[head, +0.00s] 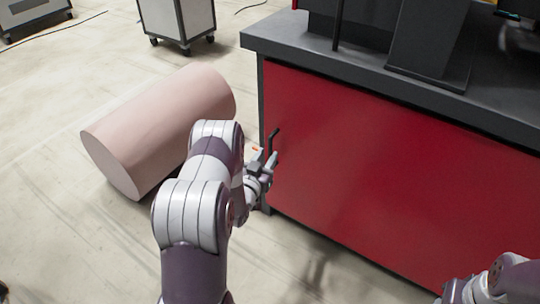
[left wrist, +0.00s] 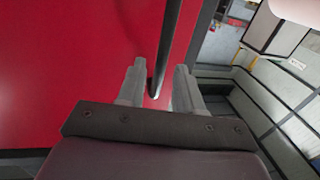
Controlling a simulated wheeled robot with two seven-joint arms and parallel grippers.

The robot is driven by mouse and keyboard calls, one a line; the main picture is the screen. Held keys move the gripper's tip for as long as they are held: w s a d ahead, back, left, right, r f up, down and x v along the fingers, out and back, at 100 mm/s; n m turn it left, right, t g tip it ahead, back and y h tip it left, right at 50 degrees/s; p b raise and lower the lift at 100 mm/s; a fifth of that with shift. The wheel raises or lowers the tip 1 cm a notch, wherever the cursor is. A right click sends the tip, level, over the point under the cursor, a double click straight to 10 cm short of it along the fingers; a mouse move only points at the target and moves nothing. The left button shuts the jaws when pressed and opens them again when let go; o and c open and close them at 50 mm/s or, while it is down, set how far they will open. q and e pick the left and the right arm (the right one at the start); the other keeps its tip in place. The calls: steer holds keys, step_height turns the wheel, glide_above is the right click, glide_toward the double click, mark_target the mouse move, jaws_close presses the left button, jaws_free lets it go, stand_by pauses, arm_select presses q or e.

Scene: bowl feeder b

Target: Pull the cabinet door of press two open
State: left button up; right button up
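The red cabinet door (head: 390,170) of the press fills the right half of the head view and looks shut. Its black bar handle (head: 273,139) stands near the door's left edge. My left gripper (head: 267,172) is at the lower part of the handle. In the left wrist view the handle (left wrist: 168,45) runs down between the two separated fingers of the left gripper (left wrist: 158,88); I see no clear contact with either finger. The red door (left wrist: 70,60) also shows there on the left. My right arm shows at the lower right of the head view, its fingertips not clearly visible.
A large pinkish cylinder (head: 160,128) lies on the floor left of the cabinet, close beside my left arm. A wheeled grey cabinet (head: 178,20) stands behind it. The dark countertop (head: 350,70) overhangs the door. Open floor lies in front of the cabinet.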

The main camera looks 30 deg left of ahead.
mark_target(269, 152)
arm_select(q)
steer(key=w, duration=0.2)
steer(key=shift+w+a+f+b, duration=0.15)
steer(key=shift+w+b, duration=0.25)
steer(key=shift+w+a, duration=0.1)
steer(key=shift+w, duration=0.25)
jaws_close()
